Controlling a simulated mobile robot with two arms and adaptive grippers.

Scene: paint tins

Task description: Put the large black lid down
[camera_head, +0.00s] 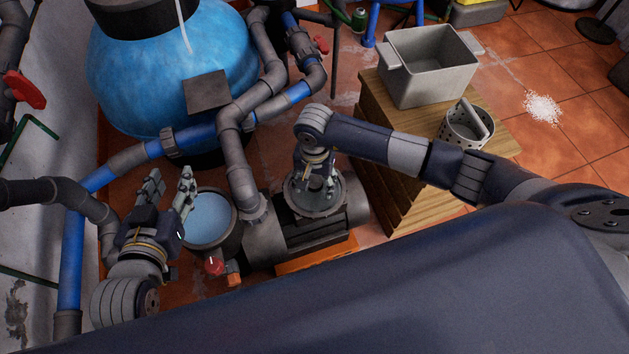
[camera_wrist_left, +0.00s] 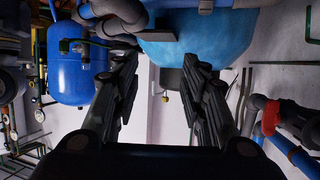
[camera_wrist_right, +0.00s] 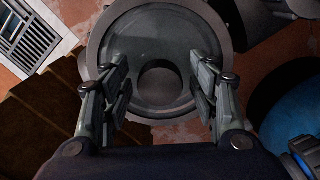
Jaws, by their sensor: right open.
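The large black lid (camera_head: 299,203) is a dark round disc with a raised rim. In the head view it lies over the dark motor body of the pump; whether it rests flat there is hard to tell. My right gripper (camera_head: 319,183) is above the lid, pointing down. In the right wrist view the lid (camera_wrist_right: 150,38) shows a round central knob, and the fingers of my right gripper (camera_wrist_right: 160,80) stand open, apart on either side of it. My left gripper (camera_head: 171,186) is open and empty, left of the open pump pot; its fingers also show spread in the left wrist view (camera_wrist_left: 160,75).
The open pump pot (camera_head: 209,219) holds bluish water. A grey bin (camera_head: 427,68) and a perforated white basket (camera_head: 462,128) stand on wooden steps (camera_head: 375,130) at right. A blue tank (camera_head: 165,65) and pipes crowd the left and back. White powder (camera_head: 541,107) lies on the floor.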

